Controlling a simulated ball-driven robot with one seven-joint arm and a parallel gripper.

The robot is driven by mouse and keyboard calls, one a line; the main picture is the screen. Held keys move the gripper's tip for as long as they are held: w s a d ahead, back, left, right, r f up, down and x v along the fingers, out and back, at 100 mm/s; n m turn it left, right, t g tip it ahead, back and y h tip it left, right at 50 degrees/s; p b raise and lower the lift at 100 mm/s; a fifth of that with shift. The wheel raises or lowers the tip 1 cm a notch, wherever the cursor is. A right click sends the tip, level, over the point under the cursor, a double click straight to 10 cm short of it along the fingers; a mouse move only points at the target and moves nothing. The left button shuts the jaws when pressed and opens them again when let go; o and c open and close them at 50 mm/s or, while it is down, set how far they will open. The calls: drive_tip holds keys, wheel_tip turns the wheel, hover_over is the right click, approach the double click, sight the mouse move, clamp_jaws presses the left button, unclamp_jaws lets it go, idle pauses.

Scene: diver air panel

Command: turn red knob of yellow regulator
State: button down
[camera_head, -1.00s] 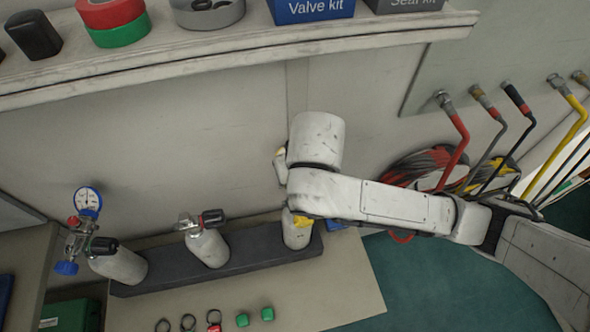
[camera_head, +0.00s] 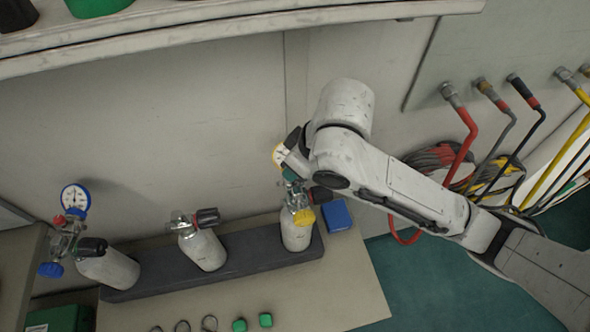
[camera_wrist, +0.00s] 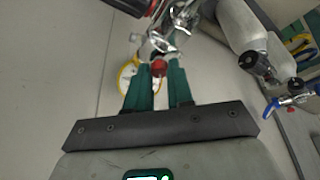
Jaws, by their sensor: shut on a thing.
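The yellow regulator has a yellow-rimmed gauge (camera_head: 279,155) and a yellow knob (camera_head: 304,216), on top of the right-hand cylinder (camera_head: 297,238). In the wrist view its gauge (camera_wrist: 127,76) shows partly behind the left finger. The small red knob (camera_wrist: 159,68) sits between the green fingertips of my gripper (camera_wrist: 160,72). My gripper is shut on this knob. In the head view, my gripper (camera_head: 290,175) is by the regulator and mostly hidden behind my arm; the red knob is hidden there.
A blue-rimmed regulator (camera_head: 74,198) sits on the left cylinder (camera_head: 108,268). A middle cylinder (camera_head: 203,250) has a bare valve with a black handle. A blue box (camera_head: 337,216) stands right of the rack (camera_head: 240,259). Hoses (camera_head: 462,150) hang at the right; a shelf (camera_head: 190,35) overhangs.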

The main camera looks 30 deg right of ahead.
drive_tip(key=n+y+b, duration=0.1)
drive_tip(key=n, duration=0.2)
drive_tip(key=shift+w+d+f+n+g, duration=0.1)
drive_tip(key=shift+n+g, duration=0.2)
drive_tip(key=shift+g, duration=0.1)
drive_tip(key=n+g+y+b, duration=0.1)
drive_tip(key=n, duration=0.2)
drive_tip(key=shift+w+n, duration=0.1)
drive_tip(key=shift+n, duration=0.2)
drive_tip(key=n+g, duration=0.1)
drive_tip(key=n, duration=0.2)
drive_tip(key=shift+w+d+n+y+b, duration=0.1)
drive_tip(key=shift+n+y+b, duration=0.2)
drive_tip(key=shift+n+b, duration=0.1)
drive_tip(key=shift+w+n+g, duration=0.1)
drive_tip(key=shift+n+g, duration=0.9)
drive_tip(key=shift+n, duration=1)
drive_tip(key=c, duration=1)
unclamp_jaws()
